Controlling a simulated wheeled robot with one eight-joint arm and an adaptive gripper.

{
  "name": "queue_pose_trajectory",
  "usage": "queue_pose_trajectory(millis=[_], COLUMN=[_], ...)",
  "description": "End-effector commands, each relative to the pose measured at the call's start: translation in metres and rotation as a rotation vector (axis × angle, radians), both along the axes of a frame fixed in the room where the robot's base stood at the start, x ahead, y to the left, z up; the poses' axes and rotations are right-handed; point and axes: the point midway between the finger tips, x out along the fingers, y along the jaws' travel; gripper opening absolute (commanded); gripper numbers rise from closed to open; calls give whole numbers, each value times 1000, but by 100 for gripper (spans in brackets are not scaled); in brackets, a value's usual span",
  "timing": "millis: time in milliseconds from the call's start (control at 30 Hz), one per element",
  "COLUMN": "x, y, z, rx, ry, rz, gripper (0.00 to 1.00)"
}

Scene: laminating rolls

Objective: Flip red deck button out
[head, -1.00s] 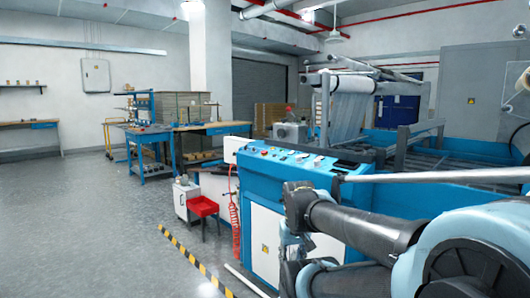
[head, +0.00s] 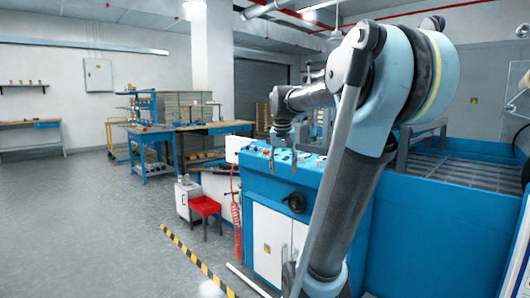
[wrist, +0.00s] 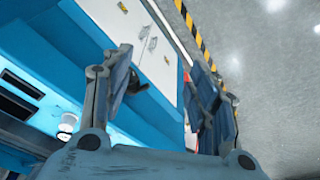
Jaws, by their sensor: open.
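The blue machine's control deck (head: 318,172) carries a row of small buttons and knobs in the head view. A small red spot (head: 266,151) on the deck, likely the red button, shows close to my gripper's left finger; it is too small to tell its position. My gripper (head: 282,160) points down over the deck, fingers apart. In the wrist view my gripper (wrist: 160,95) is open and empty, with blue machine side and white cabinet doors beyond it. I cannot make out the red button there.
A red stool (head: 205,208) and a coiled red hose (head: 237,225) stand left of the machine. Yellow-black floor tape (head: 190,255) runs past; the floor further left is clear.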

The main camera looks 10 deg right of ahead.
Motion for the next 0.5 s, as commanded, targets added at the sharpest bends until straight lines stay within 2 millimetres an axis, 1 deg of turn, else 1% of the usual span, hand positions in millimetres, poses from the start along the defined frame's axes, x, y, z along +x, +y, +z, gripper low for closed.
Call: queue_pose_trajectory(millis=[33,167,200,367,400,467,500], x=[20,65,79,135,149,170,184], y=[1,3,3,6,7,8,9], z=[14,42,50,79,85,94,100], rx=[-2,-5,-7,-11,-11,-14,-15], ry=[-4,-16,-20,-35,-40,-46,-50], rz=[-12,-48,-61,-105,-117,-133,-144], gripper=[54,54,54,54,54,54,54])
